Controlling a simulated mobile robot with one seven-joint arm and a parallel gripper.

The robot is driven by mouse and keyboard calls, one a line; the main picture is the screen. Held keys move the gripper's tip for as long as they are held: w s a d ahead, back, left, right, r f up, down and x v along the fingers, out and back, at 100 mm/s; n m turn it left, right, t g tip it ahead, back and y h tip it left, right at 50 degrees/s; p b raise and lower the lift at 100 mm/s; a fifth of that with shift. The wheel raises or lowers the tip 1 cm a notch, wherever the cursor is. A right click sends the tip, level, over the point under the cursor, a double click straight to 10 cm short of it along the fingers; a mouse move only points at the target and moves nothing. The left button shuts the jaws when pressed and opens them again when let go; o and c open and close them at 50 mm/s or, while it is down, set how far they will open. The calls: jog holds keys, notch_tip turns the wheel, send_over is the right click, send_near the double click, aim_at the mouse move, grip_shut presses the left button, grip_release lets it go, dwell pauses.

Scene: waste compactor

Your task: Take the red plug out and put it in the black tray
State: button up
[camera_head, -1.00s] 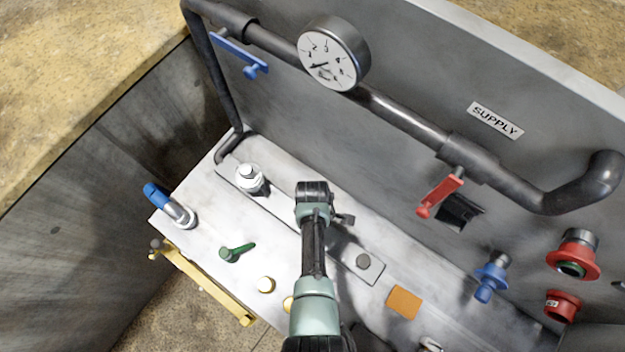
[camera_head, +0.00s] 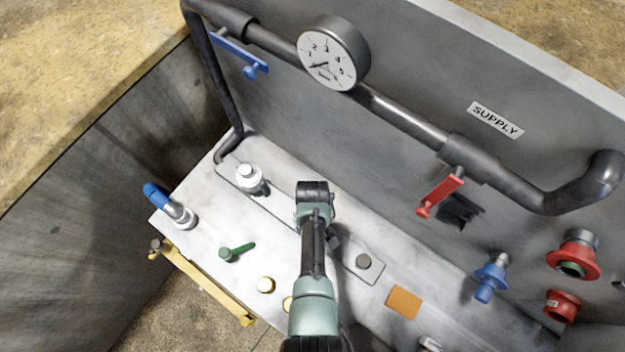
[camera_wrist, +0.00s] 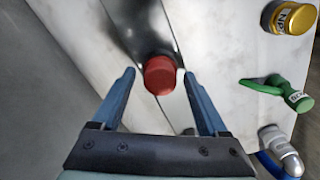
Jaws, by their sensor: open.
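The red plug (camera_wrist: 160,75) stands on the dark strip of the panel in the wrist view. My gripper (camera_wrist: 159,72) is open, with one blue finger on each side of the plug. I cannot tell whether the fingers touch it or how deep they reach. In the head view my gripper (camera_head: 333,241) is mostly behind my arm, low over the panel, and the plug is hidden there. I make out no black tray in either view.
The back wall carries a gauge (camera_head: 333,55), a pipe, a red lever (camera_head: 440,196) and a blue valve (camera_head: 490,280).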

jog(key=m, duration=1.2)
grip_shut()
jog(key=c, duration=0.7)
grip_release()
grip_shut()
jog(key=n, duration=0.3)
jog(key=shift+n, duration=1)
